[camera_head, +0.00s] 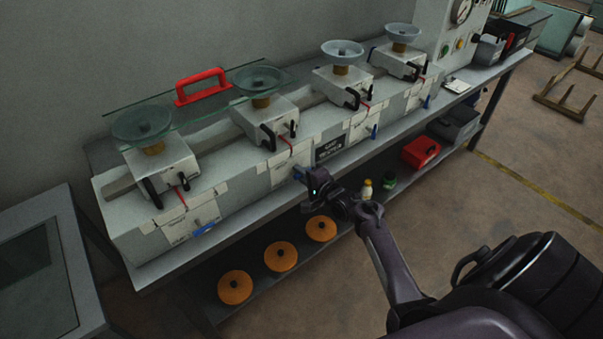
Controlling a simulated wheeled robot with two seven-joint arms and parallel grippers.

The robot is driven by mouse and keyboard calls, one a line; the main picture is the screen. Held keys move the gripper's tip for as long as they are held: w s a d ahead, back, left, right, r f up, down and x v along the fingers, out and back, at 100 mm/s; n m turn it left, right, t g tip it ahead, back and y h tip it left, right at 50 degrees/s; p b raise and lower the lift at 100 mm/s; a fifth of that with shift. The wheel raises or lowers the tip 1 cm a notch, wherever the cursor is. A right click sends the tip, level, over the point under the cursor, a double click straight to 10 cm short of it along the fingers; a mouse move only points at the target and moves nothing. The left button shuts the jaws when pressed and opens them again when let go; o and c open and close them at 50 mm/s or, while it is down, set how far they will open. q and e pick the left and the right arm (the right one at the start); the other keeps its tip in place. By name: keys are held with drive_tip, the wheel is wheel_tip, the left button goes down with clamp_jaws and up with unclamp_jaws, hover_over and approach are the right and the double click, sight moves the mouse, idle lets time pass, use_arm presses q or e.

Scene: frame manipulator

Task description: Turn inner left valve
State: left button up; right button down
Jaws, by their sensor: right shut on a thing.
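A long grey fixture (228,190) on the bench carries several white units with black handles and round cups. Small blue valve handles sit along its front face. The outer left one (205,228) is clear, and so are the two to the right, an inner right one (374,131) and an outer right one (426,101). My right gripper (302,175) is at the inner left valve (298,172), shut on its blue handle, which the fingers mostly hide. The handle's angle cannot be told. My left gripper is not in view.
A glass panel with a red handle (203,84) lies across the two left cups. The shelf below holds orange discs (281,257), small bottles (366,189) and a red box (420,152). A grey cabinet (75,260) stands at left. Open floor lies right of the bench.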

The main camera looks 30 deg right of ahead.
drive_tip(key=c, duration=1.5)
unclamp_jaws()
drive_tip(key=shift+s, duration=0.1)
drive_tip(key=v, duration=0.7)
drive_tip(key=shift+s+r+b, duration=0.1)
drive_tip(key=shift+s+b, duration=0.15)
drive_tip(key=shift+b, duration=0.1)
